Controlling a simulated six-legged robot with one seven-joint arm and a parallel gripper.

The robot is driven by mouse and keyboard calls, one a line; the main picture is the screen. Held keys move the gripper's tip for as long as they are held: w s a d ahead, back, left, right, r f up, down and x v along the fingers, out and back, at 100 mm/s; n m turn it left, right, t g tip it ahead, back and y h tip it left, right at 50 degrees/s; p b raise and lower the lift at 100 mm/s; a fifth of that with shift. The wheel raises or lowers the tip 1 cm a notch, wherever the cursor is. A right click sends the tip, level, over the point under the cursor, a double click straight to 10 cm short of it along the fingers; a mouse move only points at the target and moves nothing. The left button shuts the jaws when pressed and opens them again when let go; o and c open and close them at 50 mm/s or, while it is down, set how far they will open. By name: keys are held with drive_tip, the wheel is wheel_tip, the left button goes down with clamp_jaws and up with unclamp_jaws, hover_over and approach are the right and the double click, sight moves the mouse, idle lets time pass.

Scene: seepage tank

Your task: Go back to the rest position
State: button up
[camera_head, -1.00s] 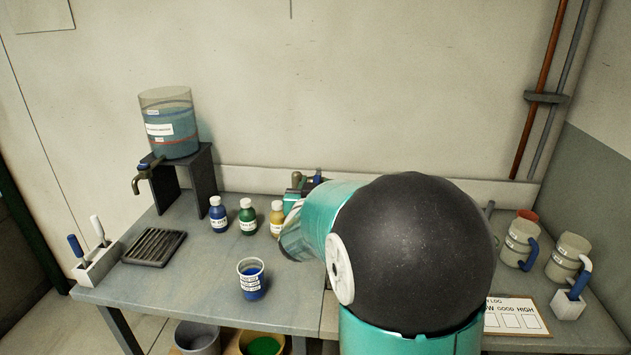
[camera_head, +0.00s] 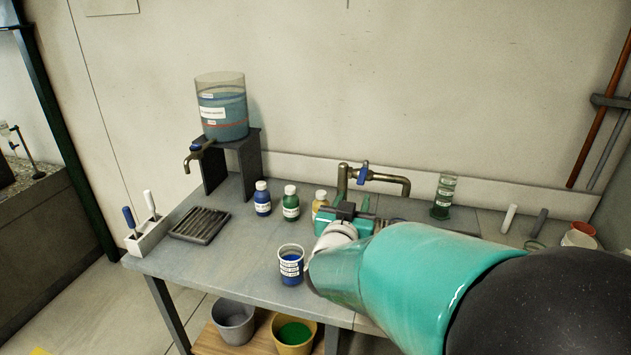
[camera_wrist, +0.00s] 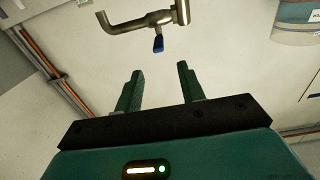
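My gripper (camera_wrist: 159,88) shows in the wrist view with its two green fingers apart and nothing between them. Beyond the fingers are a metal tap with a blue lever (camera_wrist: 158,42) and the bare wall. In the head view my gripper (camera_head: 350,204) is partly hidden behind my own teal arm, which reaches in from the lower right over the bench. The gripper is near the bench tap with the blue lever (camera_head: 364,173). A cup of blue liquid (camera_head: 291,266) stands upright on the bench to the left of my arm.
A clear tank (camera_head: 221,105) with a spout stands on a dark stand at the back left. Blue, green and yellow bottles (camera_head: 290,203) stand beside it. A drain rack (camera_head: 200,225) and a brush holder (camera_head: 150,238) are at the left. Two buckets (camera_head: 292,338) sit below the bench.

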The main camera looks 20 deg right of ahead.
drive_tip(key=shift+a, duration=0.1)
drive_tip(key=s+a+n+g+y, duration=0.1)
drive_tip(key=s+a+n+y, duration=0.15)
drive_tip(key=a+y, duration=0.45)
drive_tip(key=s+a+n+g+y, duration=0.15)
drive_tip(key=a+n+y, duration=0.25)
drive_tip(key=a, duration=0.5)
drive_tip(key=s+f+n+g, duration=0.1)
drive_tip(key=s+g, duration=0.1)
drive_tip(key=s, duration=0.6)
drive_tip(key=s+a+f+g, duration=0.1)
drive_tip(key=s+f+g, duration=0.1)
drive_tip(key=s, duration=0.5)
drive_tip(key=shift+s+a+n+g+y, duration=0.25)
drive_tip(key=shift+s+n+g+y, duration=0.15)
drive_tip(key=shift+g, duration=0.35)
drive_tip(key=shift+d, duration=0.1)
